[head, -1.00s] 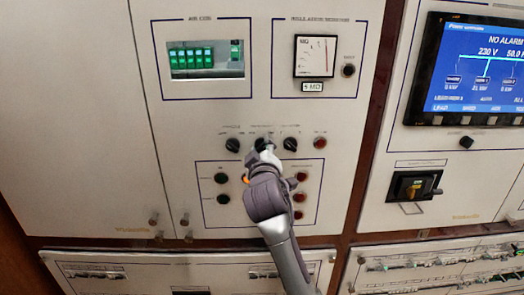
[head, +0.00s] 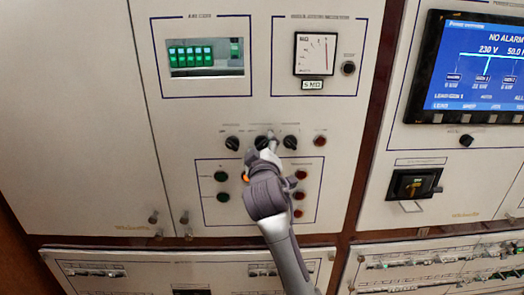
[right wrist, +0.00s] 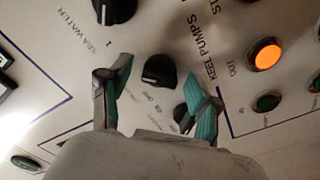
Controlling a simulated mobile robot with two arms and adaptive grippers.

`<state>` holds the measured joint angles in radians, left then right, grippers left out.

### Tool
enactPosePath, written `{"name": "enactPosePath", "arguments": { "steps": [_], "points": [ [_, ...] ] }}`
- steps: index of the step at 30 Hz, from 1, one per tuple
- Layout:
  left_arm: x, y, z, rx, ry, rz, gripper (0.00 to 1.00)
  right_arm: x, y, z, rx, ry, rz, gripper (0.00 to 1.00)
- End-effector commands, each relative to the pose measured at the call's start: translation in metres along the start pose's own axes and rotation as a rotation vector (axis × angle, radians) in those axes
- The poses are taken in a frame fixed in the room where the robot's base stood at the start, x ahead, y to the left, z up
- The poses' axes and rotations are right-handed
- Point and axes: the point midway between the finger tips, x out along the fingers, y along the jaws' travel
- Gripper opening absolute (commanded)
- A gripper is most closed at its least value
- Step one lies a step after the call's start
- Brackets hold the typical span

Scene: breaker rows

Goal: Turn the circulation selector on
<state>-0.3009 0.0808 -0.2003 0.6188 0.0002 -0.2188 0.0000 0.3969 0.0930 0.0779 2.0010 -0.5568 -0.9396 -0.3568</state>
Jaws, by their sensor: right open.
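A row of black rotary selectors crosses the middle of the light panel in the head view. My right gripper (head: 269,142) is at the middle selector (head: 261,143), which it partly covers. In the right wrist view a black selector knob (right wrist: 160,72) shows between the two open green-tipped fingers (right wrist: 157,88), with no clear contact. Its small label is too blurred to read, so I cannot confirm it as the circulation selector. A neighbouring knob (right wrist: 115,9) lies near the label "SEA WATER". My left gripper is not in view.
Other selectors stand close at the left (head: 232,143) and right (head: 290,142), with a red button (head: 320,141) beyond. Below are green and red buttons and an orange lamp (right wrist: 265,53). A gauge (head: 315,54) and a screen (head: 480,65) are above and to the right.

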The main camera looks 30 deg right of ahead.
Motion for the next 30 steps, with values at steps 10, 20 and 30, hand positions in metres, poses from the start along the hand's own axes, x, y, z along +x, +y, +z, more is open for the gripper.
{"name": "enactPosePath", "arguments": {
  "steps": [10, 20, 30],
  "points": [
    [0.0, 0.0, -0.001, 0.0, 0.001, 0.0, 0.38, -0.055, -0.002, 0.0, 0.002, 0.001, -0.003, 0.63],
    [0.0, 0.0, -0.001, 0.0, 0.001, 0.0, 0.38, -0.111, -0.001, 0.001, 0.0, -0.001, -0.002, 0.63],
    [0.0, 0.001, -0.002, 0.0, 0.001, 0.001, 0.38, -0.119, -0.001, 0.0, 0.0, -0.001, -0.002, 0.63]
  ]
}}
